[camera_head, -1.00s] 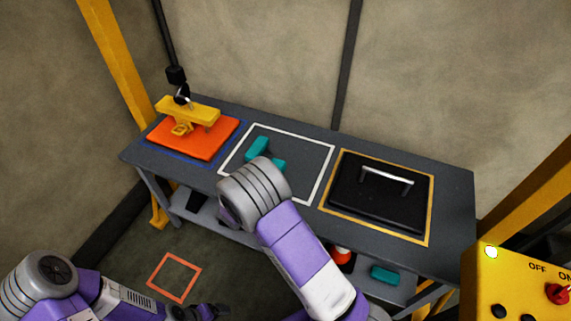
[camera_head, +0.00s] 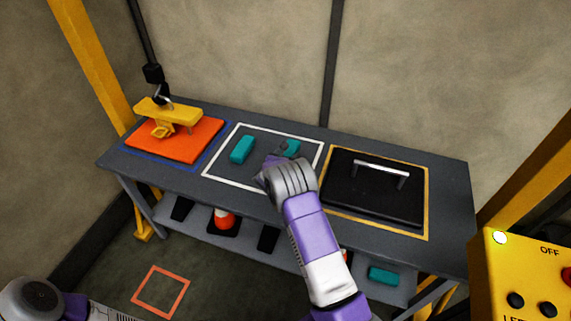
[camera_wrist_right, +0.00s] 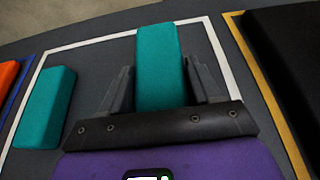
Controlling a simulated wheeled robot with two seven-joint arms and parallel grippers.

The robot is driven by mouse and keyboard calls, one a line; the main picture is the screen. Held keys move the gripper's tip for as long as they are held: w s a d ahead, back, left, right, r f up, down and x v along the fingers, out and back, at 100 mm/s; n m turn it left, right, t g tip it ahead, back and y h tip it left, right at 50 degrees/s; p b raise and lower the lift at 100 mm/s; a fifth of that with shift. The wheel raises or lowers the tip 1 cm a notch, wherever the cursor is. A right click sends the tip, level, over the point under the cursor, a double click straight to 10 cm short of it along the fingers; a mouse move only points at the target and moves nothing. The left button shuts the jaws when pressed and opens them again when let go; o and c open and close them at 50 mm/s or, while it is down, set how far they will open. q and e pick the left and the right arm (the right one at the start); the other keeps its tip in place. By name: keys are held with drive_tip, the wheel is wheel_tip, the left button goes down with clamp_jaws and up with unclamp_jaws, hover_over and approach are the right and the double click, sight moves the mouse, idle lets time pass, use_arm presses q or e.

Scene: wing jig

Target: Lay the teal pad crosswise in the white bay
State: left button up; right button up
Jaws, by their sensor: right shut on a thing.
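The white bay (camera_head: 211,163) is a white outline on the grey table. My right gripper (camera_head: 282,152) is over its right part and shut on a teal pad (camera_head: 293,147). The wrist view shows the held pad (camera_wrist_right: 158,50) between both fingers (camera_wrist_right: 159,84), its long side pointing away from the gripper. Whether it touches the table I cannot tell. A second teal pad (camera_head: 242,149) lies apart in the left part of the bay, roughly parallel to the held one; it also shows in the wrist view (camera_wrist_right: 45,107). My left gripper is out of view.
A black lid with a handle (camera_head: 375,187) lies in the yellow outline to the right. An orange plate (camera_head: 190,146) under a yellow hanging fixture (camera_head: 168,112) is to the left. Another teal pad (camera_head: 383,275) and an orange-white object (camera_head: 224,218) are on the lower shelf.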

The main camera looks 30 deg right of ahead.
wheel_tip(320, 180, down, 4)
drive_tip(key=shift+r+b, duration=0.25)
drive_tip(key=shift+b, duration=0.15)
drive_tip(key=shift+r, duration=0.1)
drive_tip(key=o, duration=1.1)
drive_tip(key=shift+c, duration=0.2)
